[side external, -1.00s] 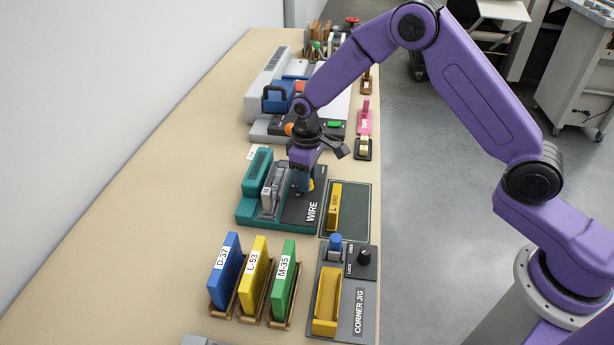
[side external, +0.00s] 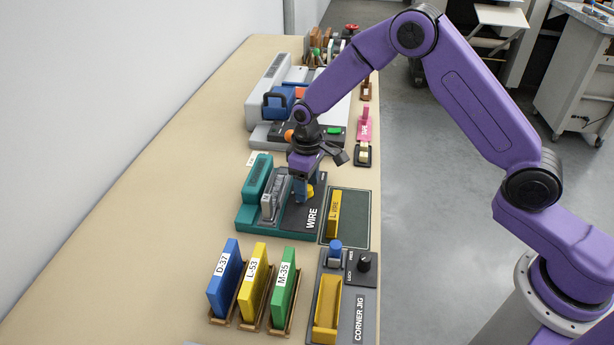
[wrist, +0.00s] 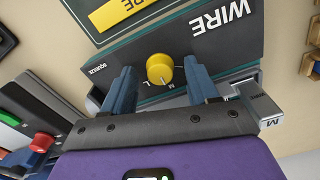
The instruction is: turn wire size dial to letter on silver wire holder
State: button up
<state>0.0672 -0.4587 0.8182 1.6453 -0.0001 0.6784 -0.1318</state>
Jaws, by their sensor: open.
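The yellow wire size dial (wrist: 160,68) sits on the dark WIRE panel (wrist: 222,45). Small letters L and M show at its near edge in the wrist view, and its pale pointer mark points toward the M side. My gripper (wrist: 158,72) is open, with one blue finger on each side of the dial and gaps visible between them. The silver wire holder (wrist: 264,108) bears a letter M. In the side view it stands in the teal unit (side external: 246,219), left of my gripper (side external: 304,191), which partly hides the dial.
A dark green tray (side external: 358,222) with a yellow L-labelled piece (side external: 334,213) lies right of the panel. Blue (side external: 223,278), yellow (side external: 255,285) and green (side external: 284,287) upright blocks and the corner jig (side external: 358,313) stand nearer the camera. The bench's left side is clear.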

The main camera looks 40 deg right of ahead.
notch_tip(320, 180, up, 17)
jog(key=shift+r, duration=0.2)
dwell(0.3)
dwell(0.4)
jog(key=s+d+n, duration=0.2)
jog(key=s+d, duration=0.1)
jog(key=s, duration=0.9)
jog(key=s+d+n, duration=0.2)
jog(key=s+d, duration=0.1)
jog(key=s, duration=0.9)
jog(key=s+d+f+n, duration=0.1)
jog(key=s+d+n, duration=0.1)
jog(key=s, duration=0.9)
jog(key=shift+s+d+n, duration=0.3)
jog(key=shift+s+d, duration=0.1)
jog(key=shift+d, duration=0.5)
